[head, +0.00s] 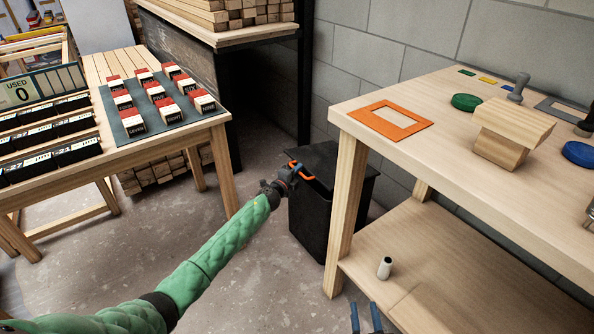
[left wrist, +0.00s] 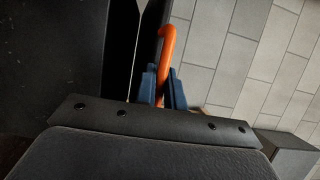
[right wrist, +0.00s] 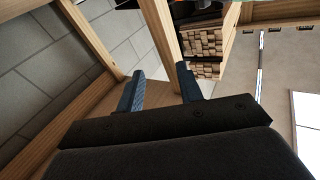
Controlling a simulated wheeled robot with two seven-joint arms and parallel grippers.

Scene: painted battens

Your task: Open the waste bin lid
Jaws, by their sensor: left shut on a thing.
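The black waste bin (head: 312,215) stands on the floor between the two tables. Its dark lid (head: 335,162) lies over the top, and I cannot tell for certain whether it is raised at all. An orange handle (head: 303,172) is on the lid's near left edge. My left gripper (head: 291,172) reaches it from the left and is shut on it; in the left wrist view the blue fingers close around the orange handle (left wrist: 166,50). My right gripper (head: 367,318) is at the bottom of the head view. In the right wrist view its fingers (right wrist: 160,88) are spread apart with nothing between them.
A wooden workbench (head: 455,165) with an orange frame (head: 391,121) stands right of the bin. A white cylinder (head: 385,268) is on its lower shelf. A slatted table (head: 165,145) with labelled blocks on a dark mat is at left. Bare floor lies between.

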